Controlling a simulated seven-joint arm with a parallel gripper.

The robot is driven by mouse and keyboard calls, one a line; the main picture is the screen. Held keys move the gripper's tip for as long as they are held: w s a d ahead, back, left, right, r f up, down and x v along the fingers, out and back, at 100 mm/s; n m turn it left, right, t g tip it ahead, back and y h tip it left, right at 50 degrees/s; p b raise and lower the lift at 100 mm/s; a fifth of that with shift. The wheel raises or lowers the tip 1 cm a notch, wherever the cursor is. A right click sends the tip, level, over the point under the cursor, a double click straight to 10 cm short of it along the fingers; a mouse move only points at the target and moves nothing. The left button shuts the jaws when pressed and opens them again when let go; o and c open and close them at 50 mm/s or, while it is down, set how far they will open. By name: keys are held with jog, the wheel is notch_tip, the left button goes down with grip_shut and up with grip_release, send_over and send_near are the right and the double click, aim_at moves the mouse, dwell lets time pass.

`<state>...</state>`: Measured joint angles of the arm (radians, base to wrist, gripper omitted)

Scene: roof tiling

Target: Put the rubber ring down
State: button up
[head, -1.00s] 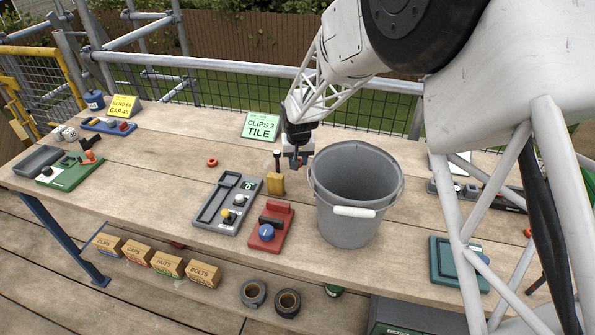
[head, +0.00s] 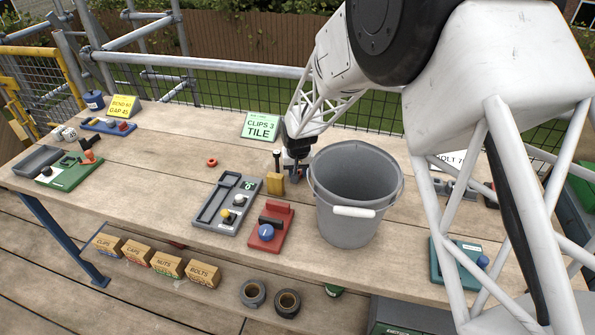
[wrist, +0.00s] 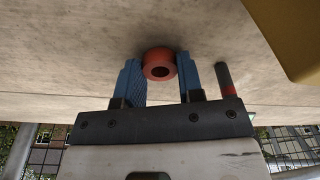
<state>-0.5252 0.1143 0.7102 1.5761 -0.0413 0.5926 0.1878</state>
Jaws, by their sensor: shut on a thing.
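My gripper (wrist: 162,82) has blue fingers, shut on a red-orange rubber ring (wrist: 159,64) in the wrist view. The ring sits between the fingertips, close to the wooden tabletop; I cannot tell whether it touches. In the head view my gripper (head: 296,175) points down just left of the grey bucket and behind the yellow block; the held ring is hard to make out there. Another red ring (head: 211,162) lies alone on the table further left.
The grey bucket (head: 338,215) stands close on the right. A yellow block (head: 275,183) is just in front, also in the wrist view (wrist: 290,35). A red device (head: 268,232) and a grey tray (head: 222,206) lie nearer. Bare tabletop (head: 165,165) extends left.

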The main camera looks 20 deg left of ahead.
jog(key=o, duration=1)
jog(key=shift+f, duration=0.1)
jog(key=shift+c, duration=0.2)
notch_tip(320, 180, up, 12)
jog(key=s, duration=0.1)
jog(key=shift+s+d, duration=0.3)
jog(key=shift+s, duration=0.05)
jog(key=shift+o, duration=0.7)
